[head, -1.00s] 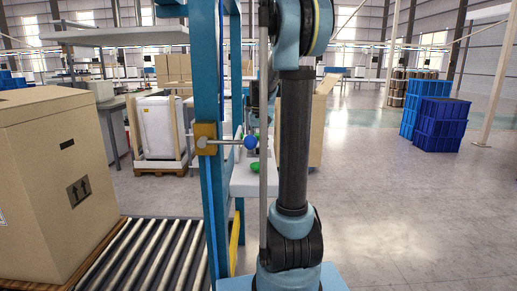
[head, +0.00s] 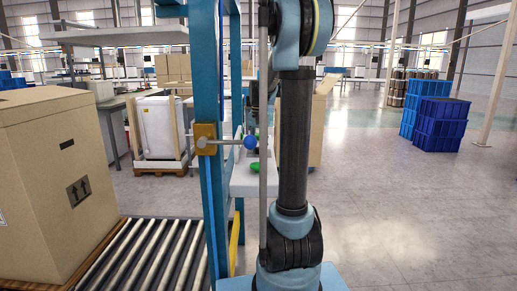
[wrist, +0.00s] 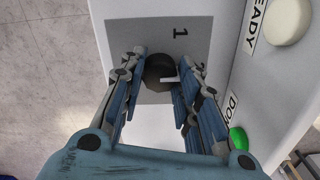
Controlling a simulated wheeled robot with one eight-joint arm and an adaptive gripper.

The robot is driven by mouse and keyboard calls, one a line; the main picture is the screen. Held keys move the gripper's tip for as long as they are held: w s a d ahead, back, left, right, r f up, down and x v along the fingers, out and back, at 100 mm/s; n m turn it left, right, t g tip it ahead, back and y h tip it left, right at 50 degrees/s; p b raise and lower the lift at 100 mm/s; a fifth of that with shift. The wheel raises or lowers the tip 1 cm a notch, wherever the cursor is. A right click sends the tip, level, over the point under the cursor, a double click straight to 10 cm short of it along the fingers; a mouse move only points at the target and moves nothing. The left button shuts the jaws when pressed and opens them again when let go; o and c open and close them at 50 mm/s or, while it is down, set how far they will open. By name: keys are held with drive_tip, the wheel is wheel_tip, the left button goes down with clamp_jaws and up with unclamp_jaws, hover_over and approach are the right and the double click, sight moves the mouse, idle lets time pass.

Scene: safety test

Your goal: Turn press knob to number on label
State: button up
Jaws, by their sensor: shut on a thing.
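The dark round press knob (wrist: 158,70) sits on a grey label plate in the wrist view, with a white pointer mark reaching towards the right of the picture. A "1" (wrist: 180,32) is printed above it. Another digit at the right (wrist: 203,70) is mostly hidden by a finger. My gripper (wrist: 160,72) has its blue-grey fingers on both sides of the knob and is shut on it. The lower part of the label is hidden by the fingers.
Beside the plate are a cream button (wrist: 290,20) labelled READY and a green button (wrist: 238,140) with a partly hidden label. A blue post (head: 207,120) carries a lever with a blue ball (head: 250,142). A large carton (head: 50,180) and roller conveyor (head: 150,255) stand left. Floor at right is open.

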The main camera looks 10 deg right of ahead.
drive_tip(key=shift+w, duration=0.1)
drive_tip(key=o, duration=1.1)
drive_tip(key=shift+r, duration=0.1)
wheel_tip(320, 180, up, 12)
drive_tip(key=shift+f, duration=0.15)
